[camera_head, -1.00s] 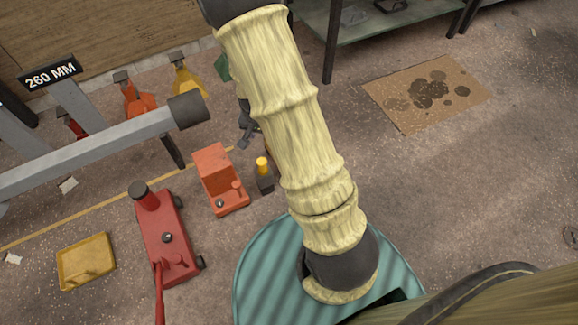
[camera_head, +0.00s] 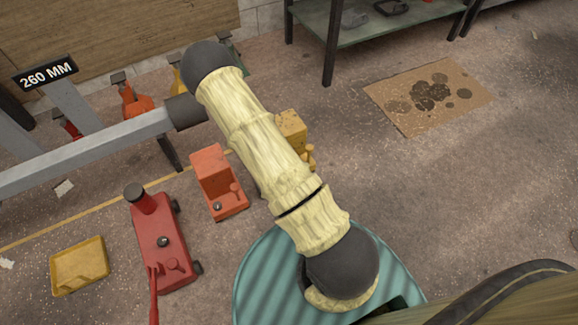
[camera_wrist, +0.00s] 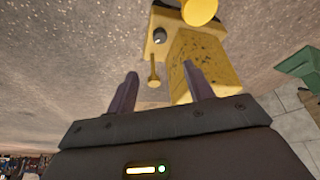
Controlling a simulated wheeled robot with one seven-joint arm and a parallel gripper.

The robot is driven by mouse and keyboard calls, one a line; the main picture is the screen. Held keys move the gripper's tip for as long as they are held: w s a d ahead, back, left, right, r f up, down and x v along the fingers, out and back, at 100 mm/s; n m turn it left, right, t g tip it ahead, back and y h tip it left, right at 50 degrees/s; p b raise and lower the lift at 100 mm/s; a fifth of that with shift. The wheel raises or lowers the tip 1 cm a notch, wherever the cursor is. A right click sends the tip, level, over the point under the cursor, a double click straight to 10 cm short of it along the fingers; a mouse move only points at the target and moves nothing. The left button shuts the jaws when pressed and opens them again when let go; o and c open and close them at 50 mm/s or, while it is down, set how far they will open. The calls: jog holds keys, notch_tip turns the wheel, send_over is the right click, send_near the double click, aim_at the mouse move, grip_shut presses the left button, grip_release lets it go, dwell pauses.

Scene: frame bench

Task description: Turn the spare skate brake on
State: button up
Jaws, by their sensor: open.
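A yellow box-shaped unit (camera_wrist: 195,55) fills the upper middle of the wrist view. It has a small lever with a rounded end (camera_wrist: 154,78), a dark round fitting and a big yellow knob at the top edge. My gripper (camera_wrist: 160,74) is open and empty; the lever end appears between its fingertips, with no contact I can make out. A yellow unit (camera_head: 291,128) also shows in the head view, partly behind my arm. A similar orange-red unit with a lever (camera_head: 218,182) stands left of my arm. Neither carries a readable label, so I cannot tell which is the spare. My gripper is hidden in the head view.
A grey rail frame with a 260 MM sign (camera_head: 46,72) reaches in from the left, close to my arm. A red jack (camera_head: 162,240) and a yellow tray (camera_head: 79,266) lie on the floor. A green shelf (camera_head: 372,27) stands behind. Floor around the stained cardboard (camera_head: 430,96) is open.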

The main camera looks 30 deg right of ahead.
jog(key=b+x, duration=0.8)
jog(key=x, duration=0.9)
jog(key=shift+f, duration=0.1)
jog(key=c, duration=1)
